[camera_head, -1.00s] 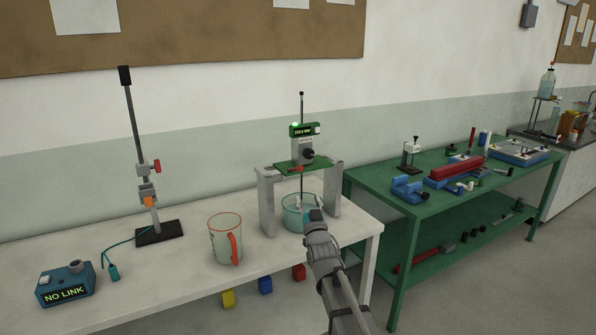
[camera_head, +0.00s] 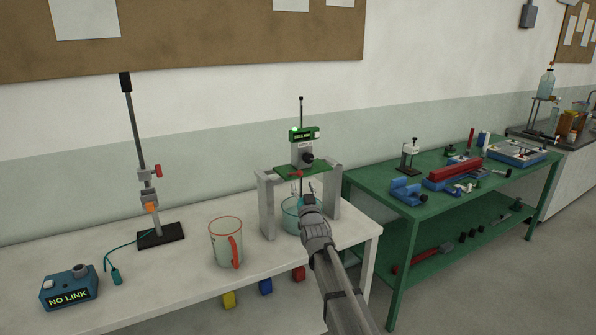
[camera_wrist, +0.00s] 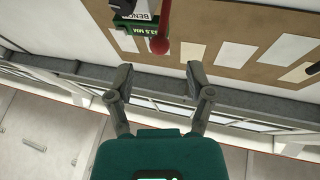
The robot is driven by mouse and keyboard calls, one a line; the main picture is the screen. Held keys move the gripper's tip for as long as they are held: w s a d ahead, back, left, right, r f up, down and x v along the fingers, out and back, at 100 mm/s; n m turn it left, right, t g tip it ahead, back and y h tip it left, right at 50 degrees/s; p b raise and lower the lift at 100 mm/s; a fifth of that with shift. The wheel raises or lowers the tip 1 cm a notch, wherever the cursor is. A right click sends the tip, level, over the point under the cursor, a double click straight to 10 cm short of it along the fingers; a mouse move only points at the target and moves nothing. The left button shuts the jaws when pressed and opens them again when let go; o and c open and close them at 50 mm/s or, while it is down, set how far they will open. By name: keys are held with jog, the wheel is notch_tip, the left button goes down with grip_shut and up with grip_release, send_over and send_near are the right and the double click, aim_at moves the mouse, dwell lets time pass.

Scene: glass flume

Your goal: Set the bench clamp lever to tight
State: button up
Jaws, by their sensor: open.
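The bench clamp lever shows in the wrist view as a red ball knob (camera_wrist: 159,45) on a red arm, by a grey part lettered "BENC". In the head view the red lever (camera_head: 297,174) lies at the front of the green platform (camera_head: 318,169) on the grey stand. My gripper (camera_wrist: 159,72) is open and empty, its two fingers apart on either side, just below the knob in the wrist picture. The gap between fingers and knob is hard to judge.
A gauge with a green display (camera_head: 304,134) rises above the platform.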

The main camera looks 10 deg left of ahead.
aim_at(299, 176)
jog(key=shift+p+x, duration=0.9)
jog(key=shift+x, duration=2.1)
grip_shut()
jog(key=shift+a+r, duration=0.1)
